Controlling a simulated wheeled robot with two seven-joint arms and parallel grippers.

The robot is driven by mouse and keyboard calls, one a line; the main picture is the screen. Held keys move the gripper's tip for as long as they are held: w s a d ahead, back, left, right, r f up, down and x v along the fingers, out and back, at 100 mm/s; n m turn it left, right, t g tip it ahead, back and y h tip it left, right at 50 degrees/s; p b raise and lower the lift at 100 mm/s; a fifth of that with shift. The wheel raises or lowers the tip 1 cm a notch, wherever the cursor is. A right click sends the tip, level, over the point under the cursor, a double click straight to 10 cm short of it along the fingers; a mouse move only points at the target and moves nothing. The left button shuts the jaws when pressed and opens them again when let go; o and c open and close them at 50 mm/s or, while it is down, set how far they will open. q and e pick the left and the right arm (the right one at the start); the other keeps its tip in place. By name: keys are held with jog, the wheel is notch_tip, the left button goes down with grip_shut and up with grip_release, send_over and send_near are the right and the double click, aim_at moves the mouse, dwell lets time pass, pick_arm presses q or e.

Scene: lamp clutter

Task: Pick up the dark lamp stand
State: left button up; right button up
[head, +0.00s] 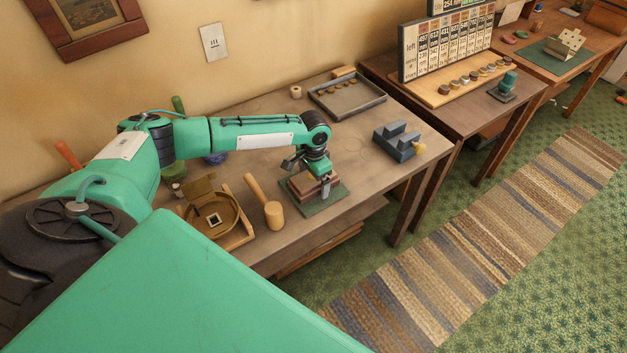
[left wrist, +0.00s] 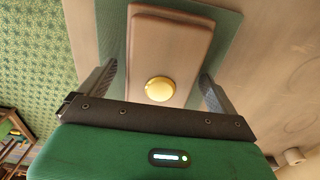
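A stepped brown wooden stand (head: 301,194), the best match for the dark lamp stand, lies on a green mat (head: 326,203) on the workbench. In the left wrist view the stand (left wrist: 172,48) has a round yellow knob or disc (left wrist: 160,89) near the gripper's palm. My left gripper (head: 309,176) points down over the stand. Its fingers are spread, one on each side of the stand, with a gap visible at the left finger; contact at the right finger is unclear. The palm hides the stand's near end. My right gripper is not in view.
A shallow tray (head: 347,112) lies behind, and a grey-blue block (head: 397,144) sits to the right. Bare bench top (head: 362,166) lies between mat and block.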

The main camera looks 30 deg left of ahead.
pick_arm(q)
jog(key=c, duration=1.1)
jog(key=shift+r, duration=0.1)
